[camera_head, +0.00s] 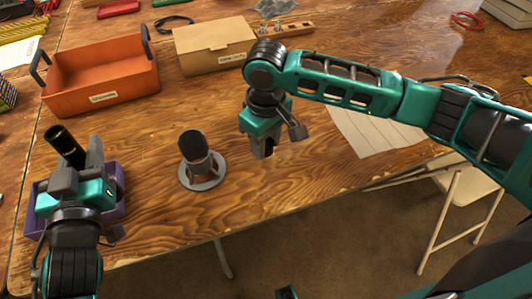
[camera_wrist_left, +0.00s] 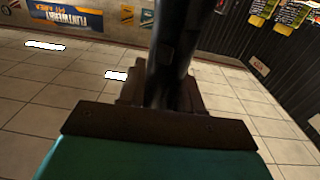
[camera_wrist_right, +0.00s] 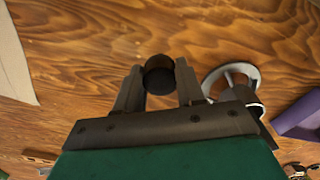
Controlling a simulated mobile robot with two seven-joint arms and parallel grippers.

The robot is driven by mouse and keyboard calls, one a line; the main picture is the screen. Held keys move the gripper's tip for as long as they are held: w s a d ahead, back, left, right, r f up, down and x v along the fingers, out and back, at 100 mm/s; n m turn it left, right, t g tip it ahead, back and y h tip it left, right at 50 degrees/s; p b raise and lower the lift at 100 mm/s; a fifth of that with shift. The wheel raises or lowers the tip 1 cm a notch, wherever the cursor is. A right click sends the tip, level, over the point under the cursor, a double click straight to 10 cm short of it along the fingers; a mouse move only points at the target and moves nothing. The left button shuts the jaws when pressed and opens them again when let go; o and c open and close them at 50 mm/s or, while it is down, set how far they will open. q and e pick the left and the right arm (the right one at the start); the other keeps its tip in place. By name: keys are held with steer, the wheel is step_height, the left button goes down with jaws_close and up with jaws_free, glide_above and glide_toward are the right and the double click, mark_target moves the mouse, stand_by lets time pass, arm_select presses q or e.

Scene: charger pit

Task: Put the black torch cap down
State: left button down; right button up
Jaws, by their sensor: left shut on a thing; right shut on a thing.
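The black torch cap (camera_wrist_right: 159,75) shows as a short dark round piece between the fingers of my right gripper (camera_wrist_right: 158,88), which is shut on it. In the head view my right gripper (camera_head: 264,148) is over the wooden table (camera_head: 310,185), pointing down; the cap is hard to make out there. I cannot tell how far the cap is above the wood. My left gripper (camera_head: 80,165) is shut on a black torch body (camera_head: 66,146), a dark tube that leans up to the left. The tube also shows in the left wrist view (camera_wrist_left: 170,55).
A dark upright device (camera_head: 194,146) on a round grey stand (camera_head: 208,184) is between my grippers. A purple tray (camera_head: 118,208) lies under the left gripper. An orange bin (camera_head: 103,80), a cardboard box (camera_head: 212,45) and paper (camera_head: 370,130) are farther back. Bare wood surrounds the right gripper.

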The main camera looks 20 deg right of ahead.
mark_target(266, 164)
step_height(266, 164, down, 4)
steer(key=shift+f+b, duration=0.1)
steer(key=shift+b, duration=0.25)
arm_select(q)
steer(key=shift+f, duration=0.45)
steer(key=shift+r, duration=0.1)
arm_select(e)
steer(key=shift+f, duration=0.1)
arm_select(q)
steer(key=shift+r, duration=0.1)
arm_select(e)
steer(key=shift+f, duration=0.25)
steer(key=o, duration=1.1)
arm_select(q)
steer(key=shift+f, duration=0.3)
arm_select(e)
steer(key=shift+r, duration=0.4)
arm_select(q)
step_height(266, 164, up, 3)
steer(key=p, duration=0.2)
steer(key=shift+p, duration=0.4)
arm_select(e)
step_height(266, 164, up, 12)
